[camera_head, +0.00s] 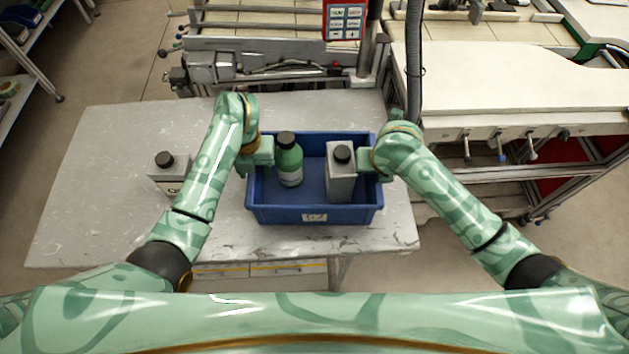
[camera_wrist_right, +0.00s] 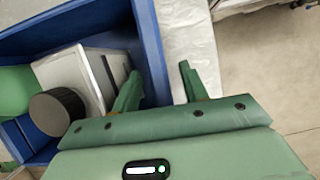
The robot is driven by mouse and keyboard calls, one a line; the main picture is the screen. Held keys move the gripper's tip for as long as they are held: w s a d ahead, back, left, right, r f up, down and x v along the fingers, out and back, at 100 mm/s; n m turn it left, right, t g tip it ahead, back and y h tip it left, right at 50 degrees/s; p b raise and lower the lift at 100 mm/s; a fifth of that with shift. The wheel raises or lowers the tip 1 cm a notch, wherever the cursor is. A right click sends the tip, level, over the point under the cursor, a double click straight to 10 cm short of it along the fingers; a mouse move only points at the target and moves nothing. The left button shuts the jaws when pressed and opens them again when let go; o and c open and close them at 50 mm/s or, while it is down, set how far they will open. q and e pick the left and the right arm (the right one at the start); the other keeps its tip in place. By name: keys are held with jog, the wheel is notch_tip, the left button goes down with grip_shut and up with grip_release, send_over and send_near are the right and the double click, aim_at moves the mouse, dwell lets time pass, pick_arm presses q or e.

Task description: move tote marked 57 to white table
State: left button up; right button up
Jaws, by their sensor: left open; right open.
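A blue tote (camera_head: 315,214) stands on a pale marbled table (camera_head: 105,135). The label on its near wall is too small to read surely. It holds a green bottle (camera_head: 289,162) and a grey canister with a black cap (camera_head: 341,178). My left gripper (camera_head: 262,152) is open at the tote's left wall; its fingers are hard to make out. My right gripper (camera_head: 367,162) is open at the right wall. In the right wrist view, the tote wall (camera_wrist_right: 150,45) lies between the right gripper's spread fingers (camera_wrist_right: 160,84), one inside and one outside.
Another grey canister with a black cap (camera_head: 167,173) stands on the marbled table, left of my left forearm. A bench with a whitish top (camera_head: 490,85) stands to the right. Machinery and a red sign panel (camera_head: 345,20) are behind the table. Shelves (camera_head: 25,60) are at the far left.

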pick_arm(q)
grip_shut()
pick_arm(e)
grip_shut()
pick_arm(q)
jog(key=shift+w+r, duration=0.1)
jog(key=shift+r, duration=0.05)
pick_arm(e)
jog(key=shift+w+r, duration=0.1)
jog(key=shift+r, duration=0.1)
